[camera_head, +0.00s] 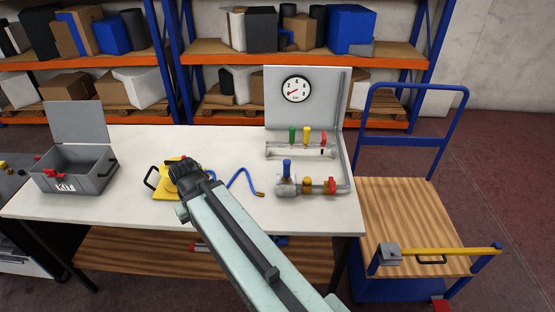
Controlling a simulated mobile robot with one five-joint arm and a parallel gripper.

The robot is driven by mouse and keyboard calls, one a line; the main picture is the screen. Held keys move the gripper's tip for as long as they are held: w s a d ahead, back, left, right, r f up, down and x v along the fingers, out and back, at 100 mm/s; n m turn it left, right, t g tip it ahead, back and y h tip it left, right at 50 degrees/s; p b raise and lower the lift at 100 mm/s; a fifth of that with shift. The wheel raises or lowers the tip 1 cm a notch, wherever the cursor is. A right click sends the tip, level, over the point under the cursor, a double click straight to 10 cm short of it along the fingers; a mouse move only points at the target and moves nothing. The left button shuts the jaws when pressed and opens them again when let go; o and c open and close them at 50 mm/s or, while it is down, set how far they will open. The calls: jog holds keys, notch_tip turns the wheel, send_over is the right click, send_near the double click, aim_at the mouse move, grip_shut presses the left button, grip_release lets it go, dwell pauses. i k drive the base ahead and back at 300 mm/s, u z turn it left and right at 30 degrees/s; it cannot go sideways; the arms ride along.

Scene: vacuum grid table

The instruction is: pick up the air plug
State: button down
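A blue hose (241,178) lies on the white table and ends in a small brass-coloured tip (259,194), which looks like the air plug. My gripper (182,168) is over the table, to the left of this tip and apart from it. It is above a yellow object (166,190) with a black handle, partly covering it. The fingers are dark and small here, so I cannot tell whether they are open or touch the yellow object. My arm hides part of the hose and table.
A grey open box (88,178) stands at the table's left. A pipe assembly with valves (307,187), a rack with coloured-handled items (292,149) and a gauge panel (318,105) stand at right. A wooden-decked cart (400,215) is beside the white table (225,143).

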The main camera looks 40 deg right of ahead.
aim_at(287, 163)
jog(key=u, duration=0.7)
jog(key=k, duration=1)
jog(key=z, duration=0.25)
jog(key=i, duration=1.5)
jog(key=u, duration=0.05)
